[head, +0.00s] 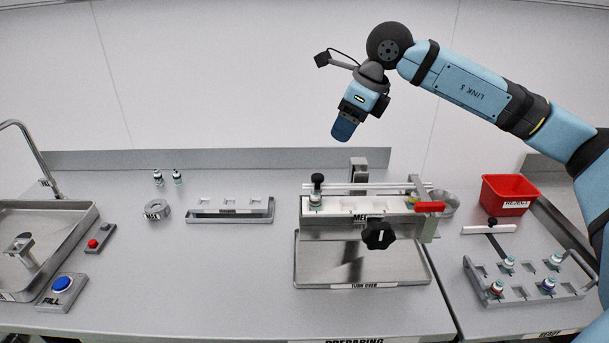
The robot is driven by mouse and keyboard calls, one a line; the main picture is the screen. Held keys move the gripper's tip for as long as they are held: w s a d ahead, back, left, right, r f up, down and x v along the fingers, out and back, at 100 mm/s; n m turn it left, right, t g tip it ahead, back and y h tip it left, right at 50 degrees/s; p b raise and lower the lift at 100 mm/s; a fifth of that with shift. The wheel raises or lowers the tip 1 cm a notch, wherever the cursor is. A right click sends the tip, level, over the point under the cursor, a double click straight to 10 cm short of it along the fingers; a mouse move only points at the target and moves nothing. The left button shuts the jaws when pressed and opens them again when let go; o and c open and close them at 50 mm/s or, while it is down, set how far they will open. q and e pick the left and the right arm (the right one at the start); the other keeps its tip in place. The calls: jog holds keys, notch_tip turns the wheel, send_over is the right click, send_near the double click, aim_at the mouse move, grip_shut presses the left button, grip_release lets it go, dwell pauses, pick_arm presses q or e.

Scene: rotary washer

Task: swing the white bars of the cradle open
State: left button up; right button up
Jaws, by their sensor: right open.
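The cradle (345,222) stands right of centre on the bench, a pale block with several square seats along its top. Thin white bars (375,185) run lengthwise over the top of it. A vial with a black cap (317,188) stands at its left end. A black knob (379,235) is on its front, and a red handle (430,207) is at its right end. My right gripper (345,128) hangs in the air above and behind the cradle, pointing down, apart from the bars. Its jaws look narrow from here; nothing shows between them. My left gripper is not in view.
A metal tray (310,270) lies under the cradle. A red reject bin (508,197) and a vial rack (515,292) are at the right. An empty rack (230,215), two vials (177,178), buttons (62,284) and a sink (85,222) are at the left. The front bench middle is clear.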

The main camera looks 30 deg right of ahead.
aim_at(318, 175)
jog(key=p+x, duration=0.1)
jog(key=x, duration=1.2)
jog(key=shift+w+f, duration=0.15)
jog(key=shift+f, duration=0.15)
jog(key=shift+c, duration=0.2)
jog(key=shift+p, duration=0.3)
grip_shut()
